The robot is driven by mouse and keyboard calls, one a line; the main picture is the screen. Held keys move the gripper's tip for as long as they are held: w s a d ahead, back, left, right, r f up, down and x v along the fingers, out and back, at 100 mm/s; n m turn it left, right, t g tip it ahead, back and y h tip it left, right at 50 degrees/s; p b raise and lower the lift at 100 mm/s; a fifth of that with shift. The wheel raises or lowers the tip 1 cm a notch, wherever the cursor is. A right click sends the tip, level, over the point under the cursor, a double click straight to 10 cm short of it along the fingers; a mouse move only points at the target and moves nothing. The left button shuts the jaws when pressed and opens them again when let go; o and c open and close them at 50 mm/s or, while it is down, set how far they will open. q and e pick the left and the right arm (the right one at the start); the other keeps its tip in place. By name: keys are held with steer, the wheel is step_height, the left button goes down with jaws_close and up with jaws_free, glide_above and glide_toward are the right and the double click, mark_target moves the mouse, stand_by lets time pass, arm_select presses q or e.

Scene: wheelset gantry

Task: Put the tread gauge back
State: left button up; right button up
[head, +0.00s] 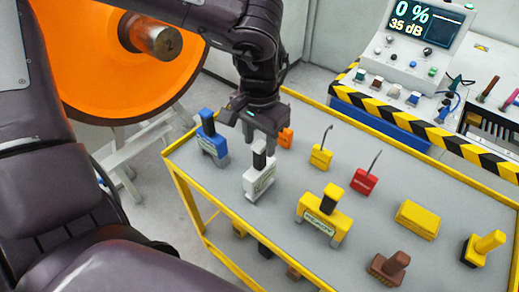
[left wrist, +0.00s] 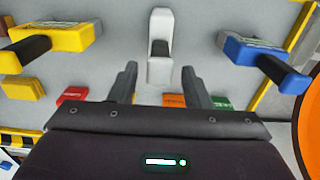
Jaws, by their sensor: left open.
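Three gauge-like tools with black handles stand on the grey cart top: a blue one (head: 212,143), a white one (head: 258,179) and a yellow one (head: 323,212). Their labels are too small to read, so I cannot tell which is the tread gauge. My left gripper (head: 260,130) is open and empty, just above and behind the white tool. In the left wrist view, the white tool (left wrist: 160,70) lies ahead between the spread fingers (left wrist: 158,82), apart from them. The blue (left wrist: 255,50) and yellow (left wrist: 60,37) tools flank it. My right gripper is out of view.
The yellow-railed cart (head: 225,222) also holds an orange block (head: 285,138), yellow (head: 320,157) and red (head: 364,181) pieces with thin stems, a yellow block (head: 417,219) and brown (head: 389,267) and yellow (head: 482,249) stamp-like pieces. An orange wheel (head: 100,60) and a console (head: 425,40) stand behind.

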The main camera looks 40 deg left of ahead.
arm_select(q)
step_height(320, 180, up, 8)
steer(key=shift+b, duration=0.35)
steer(key=shift+s+f, duration=0.1)
stand_by(0.3)
